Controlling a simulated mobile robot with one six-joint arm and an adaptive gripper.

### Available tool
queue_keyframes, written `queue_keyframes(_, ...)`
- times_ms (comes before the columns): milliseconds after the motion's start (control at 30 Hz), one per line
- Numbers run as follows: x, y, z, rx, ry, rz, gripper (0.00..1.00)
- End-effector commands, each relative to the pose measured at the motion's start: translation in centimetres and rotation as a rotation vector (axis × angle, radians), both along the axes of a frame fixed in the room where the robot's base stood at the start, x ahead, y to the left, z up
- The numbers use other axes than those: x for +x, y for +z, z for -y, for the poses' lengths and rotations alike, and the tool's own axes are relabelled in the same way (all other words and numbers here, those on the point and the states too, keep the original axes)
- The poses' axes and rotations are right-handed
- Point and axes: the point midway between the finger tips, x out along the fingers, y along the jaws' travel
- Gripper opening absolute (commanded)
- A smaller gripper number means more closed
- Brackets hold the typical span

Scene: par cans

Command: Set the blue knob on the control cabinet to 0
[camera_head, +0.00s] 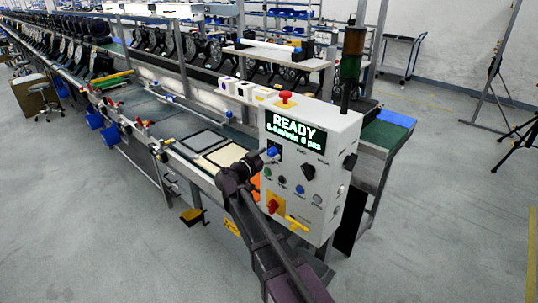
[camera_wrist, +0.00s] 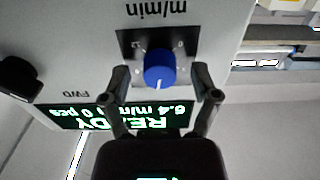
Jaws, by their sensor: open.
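The control cabinet (camera_head: 308,165) is a pale box with a display reading READY and about 6.4 m/min. The blue knob (camera_head: 272,152) is on its front, below the display's left end. The wrist view is upside down; there the blue knob (camera_wrist: 160,70) sits on a dark scale plate (camera_wrist: 128,45), its white mark pointing down in the picture. The scale's 0 shows at the plate's right. My gripper (camera_wrist: 162,80) is open, one finger on each side of the knob, with gaps visible. In the head view my gripper (camera_head: 258,160) is at the knob's left.
The panel also carries a black knob (camera_head: 308,172), a red and yellow switch (camera_head: 273,204) and several small buttons. A red mushroom button (camera_head: 285,97) is on top. A conveyor line (camera_head: 165,125) runs behind to the left.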

Motion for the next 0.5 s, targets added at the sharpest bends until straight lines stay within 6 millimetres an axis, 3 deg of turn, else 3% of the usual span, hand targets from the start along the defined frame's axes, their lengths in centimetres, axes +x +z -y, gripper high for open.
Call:
queue_keyframes(333,0.15,0.0,0.09,0.0,0.001,0.0,0.78)
queue_keyframes(500,0.14,0.0,0.08,0.0,0.001,0.0,0.28)
